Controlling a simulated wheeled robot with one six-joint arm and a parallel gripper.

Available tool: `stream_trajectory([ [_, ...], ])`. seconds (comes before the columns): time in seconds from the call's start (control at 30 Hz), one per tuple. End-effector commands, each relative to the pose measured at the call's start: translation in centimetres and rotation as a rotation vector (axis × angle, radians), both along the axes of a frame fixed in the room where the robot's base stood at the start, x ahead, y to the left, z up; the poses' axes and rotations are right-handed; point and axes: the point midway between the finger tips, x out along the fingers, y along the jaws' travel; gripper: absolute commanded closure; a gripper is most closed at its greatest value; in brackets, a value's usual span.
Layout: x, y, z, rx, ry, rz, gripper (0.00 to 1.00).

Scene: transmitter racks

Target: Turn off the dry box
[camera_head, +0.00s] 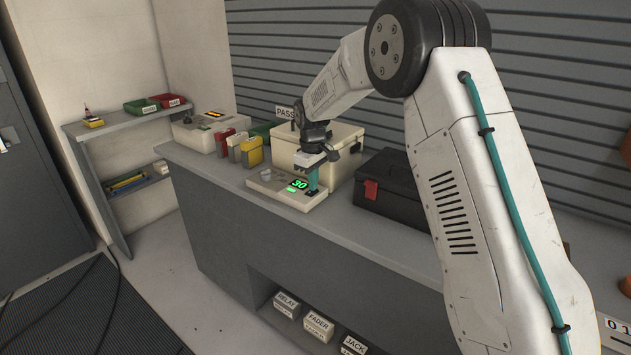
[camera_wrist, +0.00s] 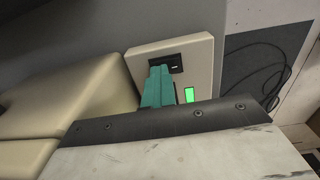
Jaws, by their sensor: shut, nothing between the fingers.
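The dry box appears to be the cream lidded box (camera_head: 285,154) on the grey counter, with a low cream control panel (camera_head: 284,195) at its front. The panel has a round knob (camera_head: 266,175) and a lit green display (camera_head: 300,184) reading 30. In the wrist view the panel (camera_wrist: 200,52) carries a black switch (camera_wrist: 175,60) with a small white mark and a lit green patch (camera_wrist: 189,95). My gripper (camera_head: 313,189) is shut and empty, pointing down at the switch end of the panel. Its teal fingertips (camera_wrist: 160,70) overlap the switch's edge; I cannot tell whether they touch it.
A black case (camera_head: 385,200) with a red latch stands close on the right. Red, yellow and green boxes (camera_head: 245,150) and another cream device (camera_head: 197,132) stand to the left. The counter's front strip (camera_head: 220,185) is clear. Labelled boxes (camera_head: 318,326) sit on the shelf below.

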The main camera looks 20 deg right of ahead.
Motion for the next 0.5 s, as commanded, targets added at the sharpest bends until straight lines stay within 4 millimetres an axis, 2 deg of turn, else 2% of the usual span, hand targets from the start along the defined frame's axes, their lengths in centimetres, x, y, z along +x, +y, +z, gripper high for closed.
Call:
stream_trajectory([
  [0.03, -0.9, 0.5, -1.2, 0.004, 0.034, 0.001, 1.00],
  [0.17, -0.8, 0.7, -0.2, 0.004, 0.028, 0.004, 1.00],
  [0.27, -0.6, 0.4, 1.7, 0.002, 0.017, 0.003, 1.00],
  [0.5, -0.2, -0.1, 7.7, 0.001, -0.001, -0.001, 1.00],
])
